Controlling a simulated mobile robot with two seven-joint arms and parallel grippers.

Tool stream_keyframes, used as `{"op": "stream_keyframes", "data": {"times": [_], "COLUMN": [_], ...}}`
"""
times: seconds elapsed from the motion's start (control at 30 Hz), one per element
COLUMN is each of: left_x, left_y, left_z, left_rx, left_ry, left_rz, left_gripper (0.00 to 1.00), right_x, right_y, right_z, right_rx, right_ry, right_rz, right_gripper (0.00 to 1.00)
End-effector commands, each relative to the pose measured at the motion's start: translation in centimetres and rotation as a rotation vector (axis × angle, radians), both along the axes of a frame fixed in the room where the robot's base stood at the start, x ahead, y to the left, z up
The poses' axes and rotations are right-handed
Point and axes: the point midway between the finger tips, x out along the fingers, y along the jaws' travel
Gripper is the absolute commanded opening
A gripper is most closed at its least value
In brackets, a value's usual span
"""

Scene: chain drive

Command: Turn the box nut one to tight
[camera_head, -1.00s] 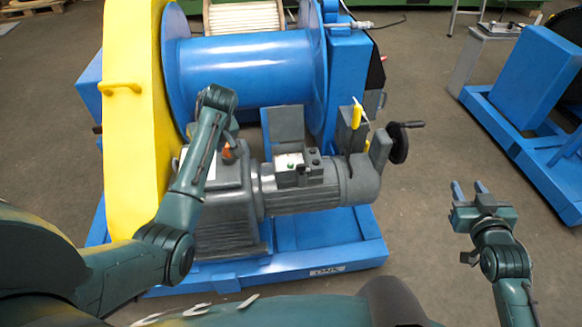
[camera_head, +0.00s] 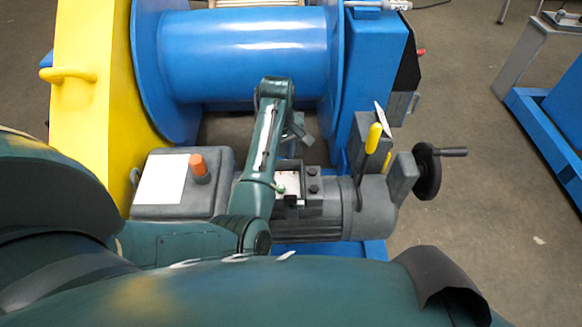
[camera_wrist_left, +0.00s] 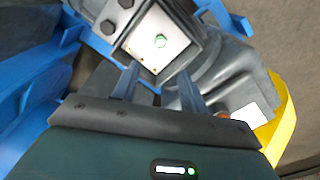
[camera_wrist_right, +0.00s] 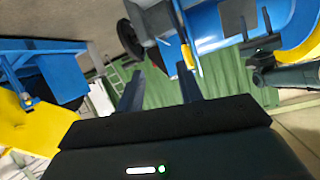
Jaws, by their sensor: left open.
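The box nut one appears as a small green hex nut (camera_wrist_left: 160,41) on a pale plate (camera_wrist_left: 150,56) of the grey motor box in the left wrist view. In the head view this nut (camera_head: 281,189) shows beside my left forearm, on the motor box (camera_head: 313,200). My left gripper (camera_wrist_left: 158,82) is open and empty. Its fingers point toward the plate, with the nut beyond the tips and roughly between them; the exact gap is unclear. My right gripper (camera_wrist_right: 160,85) is open and empty, and it is outside the head view.
Dark bolts (camera_wrist_left: 108,27) stand on the box beside the plate. An orange knob (camera_head: 199,166), a yellow-handled lever (camera_head: 373,138) and a black handwheel (camera_head: 428,171) rise nearby. The blue drum (camera_head: 245,55) and yellow guard (camera_head: 85,110) bound the space.

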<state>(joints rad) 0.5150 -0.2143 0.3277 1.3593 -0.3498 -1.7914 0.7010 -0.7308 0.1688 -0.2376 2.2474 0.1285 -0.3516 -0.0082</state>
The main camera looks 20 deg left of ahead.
Motion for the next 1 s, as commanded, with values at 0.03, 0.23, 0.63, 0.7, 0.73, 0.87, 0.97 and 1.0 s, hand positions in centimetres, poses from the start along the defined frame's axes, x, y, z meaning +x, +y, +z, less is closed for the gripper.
{"op": "stream_keyframes", "data": {"times": [0.03,0.23,0.63,0.7,0.73,0.87,0.97,1.0], "left_x": [-0.1,-0.1,-0.1,-0.1,-0.1,-0.1,-0.1,-0.1], "left_y": [0.0,0.0,0.0,0.0,0.0,0.0,0.0,0.0], "left_z": [-0.2,-2.5,-10.7,-11.6,-12.0,-12.9,-13.2,-13.2], "left_rx": [-0.001,-0.001,-0.001,-0.001,-0.001,-0.002,-0.001,-0.001], "left_ry": [0.002,0.004,0.003,0.002,0.002,0.001,0.001,0.000], "left_rz": [0.000,0.000,0.000,0.000,0.000,0.000,0.000,0.000], "left_gripper": [0.44,0.44,0.44,0.44,0.44,0.44,0.44,0.44], "right_x": [-0.1,-0.2,-0.7,-0.8,-0.8,-0.7,-0.7,-0.7], "right_y": [0.0,-0.2,-1.1,-1.2,-1.2,-1.3,-1.3,-1.3], "right_z": [-0.1,-0.1,0.1,0.2,0.3,0.7,0.8,0.8], "right_rx": [0.001,-0.001,-0.010,-0.011,-0.011,-0.010,-0.011,-0.011], "right_ry": [0.000,-0.015,-0.085,-0.094,-0.099,-0.119,-0.123,-0.123], "right_rz": [0.000,-0.004,-0.022,-0.023,-0.025,-0.028,-0.029,-0.029], "right_gripper": [0.36,0.36,0.36,0.36,0.36,0.36,0.36,0.36]}}
